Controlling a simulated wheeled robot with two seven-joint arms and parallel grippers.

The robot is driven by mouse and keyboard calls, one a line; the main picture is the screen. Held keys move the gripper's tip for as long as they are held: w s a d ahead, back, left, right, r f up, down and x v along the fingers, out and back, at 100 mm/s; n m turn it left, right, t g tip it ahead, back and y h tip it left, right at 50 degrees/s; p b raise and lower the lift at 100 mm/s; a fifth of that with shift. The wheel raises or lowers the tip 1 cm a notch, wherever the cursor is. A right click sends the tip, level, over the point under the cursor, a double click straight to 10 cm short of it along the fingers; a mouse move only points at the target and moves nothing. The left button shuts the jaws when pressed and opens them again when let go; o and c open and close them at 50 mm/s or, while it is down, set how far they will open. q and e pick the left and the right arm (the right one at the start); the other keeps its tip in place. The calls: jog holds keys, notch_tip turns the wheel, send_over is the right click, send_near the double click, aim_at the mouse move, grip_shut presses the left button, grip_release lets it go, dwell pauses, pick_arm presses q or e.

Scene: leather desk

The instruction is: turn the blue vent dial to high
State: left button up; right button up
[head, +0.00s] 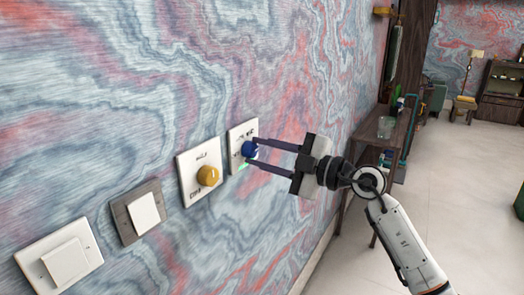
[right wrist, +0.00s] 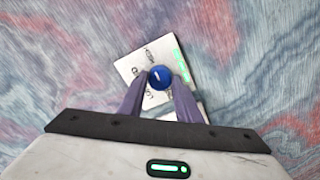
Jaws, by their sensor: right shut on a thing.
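The blue vent dial (head: 249,149) sits on a white wall plate (head: 236,134) with dark lettering and a small green strip. My right gripper (head: 254,155) reaches in from the right, its two dark fingers on either side of the dial and shut on it. In the right wrist view the blue dial (right wrist: 160,77) is between the fingertips, with a short white pointer mark on its face. The plate (right wrist: 135,67) looks tilted there, its lettering partly hidden by the fingers. My left gripper is not in view.
A yellow dial (head: 207,176) on its own plate is just left of the blue one. Two rocker switches, one dark-framed (head: 143,213) and one white (head: 66,261), are farther left. A wooden desk (head: 378,128) stands along the wall behind my right arm. Open floor lies at right.

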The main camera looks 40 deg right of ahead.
jog(key=o, duration=1.1)
jog(key=shift+c, duration=0.2)
jog(key=b+v, duration=0.2)
jog(key=v, duration=0.8)
jog(key=shift+s, duration=0.2)
